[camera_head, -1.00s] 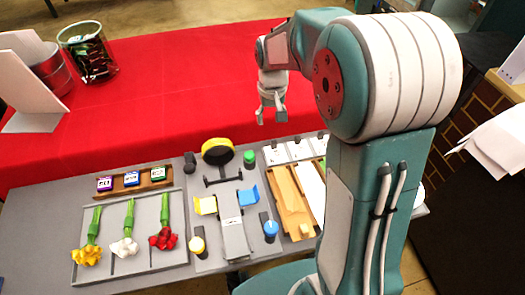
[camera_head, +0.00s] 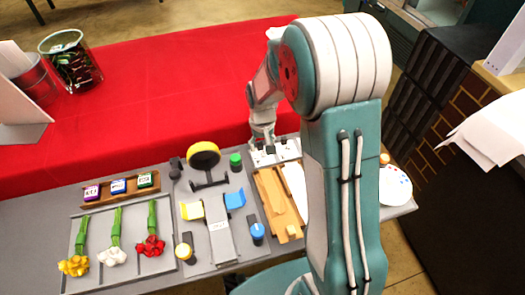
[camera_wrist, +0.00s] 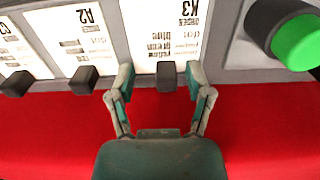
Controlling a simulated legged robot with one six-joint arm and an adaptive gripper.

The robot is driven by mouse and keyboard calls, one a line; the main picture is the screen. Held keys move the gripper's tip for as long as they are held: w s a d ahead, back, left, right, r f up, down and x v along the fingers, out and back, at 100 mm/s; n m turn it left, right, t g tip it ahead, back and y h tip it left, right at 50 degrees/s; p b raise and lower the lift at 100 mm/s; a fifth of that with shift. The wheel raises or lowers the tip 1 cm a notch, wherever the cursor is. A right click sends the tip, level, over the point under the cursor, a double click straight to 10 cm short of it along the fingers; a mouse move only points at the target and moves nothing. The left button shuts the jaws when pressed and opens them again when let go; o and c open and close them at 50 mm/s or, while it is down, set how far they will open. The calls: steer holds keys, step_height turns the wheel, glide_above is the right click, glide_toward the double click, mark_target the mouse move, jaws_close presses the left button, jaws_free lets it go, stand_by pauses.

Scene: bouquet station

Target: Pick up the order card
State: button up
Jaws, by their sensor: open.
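In the wrist view, several white order cards lie side by side in a grey holder. One reads K3 (camera_wrist: 165,35), another reads A2 (camera_wrist: 75,38), and a third (camera_wrist: 15,45) is cut off at the left edge. Each has a dark block at its near edge. My gripper (camera_wrist: 160,78) is open and empty, its two fingertips on either side of the dark block (camera_wrist: 166,77) of the K3 card. I cannot tell whether they touch it. In the head view my gripper (camera_head: 263,143) is over the white cards (camera_head: 285,150), partly hiding them.
A green-topped dark cylinder (camera_wrist: 297,42) stands right of the K3 card. In the head view, a wooden tray (camera_head: 275,205), a yellow ring (camera_head: 203,155) and flowers on a grey tray (camera_head: 118,275) share the table. The red cloth (camera_head: 150,100) beyond is mostly clear.

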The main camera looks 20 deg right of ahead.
steer(key=c, duration=0.4)
steer(key=shift+a, duration=0.2)
steer(key=c, duration=0.5)
steer(key=shift+a, duration=0.3)
jaws_close()
steer(key=shift+d+r, duration=0.1)
steer(key=shift+d, duration=0.1)
